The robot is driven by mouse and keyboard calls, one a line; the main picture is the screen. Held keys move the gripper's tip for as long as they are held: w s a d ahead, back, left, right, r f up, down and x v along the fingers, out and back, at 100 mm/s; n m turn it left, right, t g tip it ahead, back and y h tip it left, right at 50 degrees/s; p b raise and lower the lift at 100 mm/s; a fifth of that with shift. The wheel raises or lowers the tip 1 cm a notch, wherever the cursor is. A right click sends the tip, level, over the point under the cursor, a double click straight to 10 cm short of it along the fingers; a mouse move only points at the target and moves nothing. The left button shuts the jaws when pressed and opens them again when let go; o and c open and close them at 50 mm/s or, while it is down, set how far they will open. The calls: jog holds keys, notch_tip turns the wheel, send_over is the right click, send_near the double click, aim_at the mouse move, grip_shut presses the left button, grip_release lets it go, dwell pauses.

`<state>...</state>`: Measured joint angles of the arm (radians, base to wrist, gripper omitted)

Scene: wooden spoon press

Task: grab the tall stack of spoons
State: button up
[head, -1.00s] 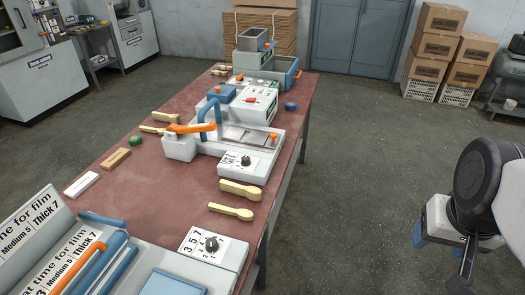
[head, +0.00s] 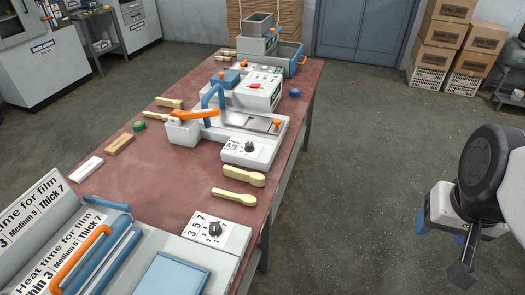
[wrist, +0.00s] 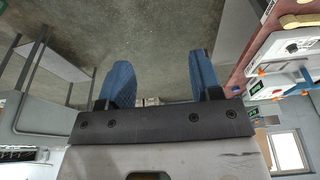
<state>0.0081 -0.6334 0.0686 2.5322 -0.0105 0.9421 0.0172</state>
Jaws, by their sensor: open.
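Pale wooden spoons lie in several places on the red-brown table (head: 160,185). At the near right edge, one spoon stack (head: 244,176) looks thicker than the spoon stack (head: 234,198) just in front of it. Two more spoon groups lie at the left edge, one farther back (head: 170,102) and one nearer (head: 155,117). My gripper (head: 440,238) hangs over the floor right of the table, well apart from all spoons. In the wrist view its two blue fingers (wrist: 160,65) are spread with nothing between them. A pale spoon end (wrist: 300,20) shows at the upper right there.
A white press machine (head: 235,125) with an orange-and-blue handle stands mid-table. A white sealer (head: 170,275) fills the near end. Green tape (head: 139,125), blue tape (head: 295,92), and a brown block (head: 119,144) lie on the table. The floor between table and gripper is clear.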

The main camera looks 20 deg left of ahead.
jog(key=shift+o, duration=0.6)
jog(key=w+a+f+m+g+y, duration=0.1)
jog(key=w+a+f+m+y, duration=0.3)
jog(key=a, duration=0.4)
jog(key=w+a+f+m+g+y, duration=0.1)
jog(key=w+a+f+m+y, duration=0.25)
jog(key=w+a, duration=0.4)
jog(key=w+a+f+m+g+y, duration=0.1)
jog(key=w+a+f+m+y, duration=0.25)
jog(key=a, duration=0.55)
jog(key=w+a+f+m+t, duration=0.1)
jog(key=w+a+f+m, duration=0.2)
jog(key=f, duration=0.2)
jog(key=w+a+f+m+t+y, duration=0.1)
jog(key=w+a+f+m, duration=0.2)
jog(key=a+f, duration=0.1)
jog(key=w+a+f+m+t+y, duration=0.1)
jog(key=w+a+f+m, duration=0.2)
jog(key=f, duration=0.4)
jog(key=shift+w+a+t, duration=0.3)
jog(key=shift+w+a, duration=0.2)
jog(key=shift+w, duration=0.05)
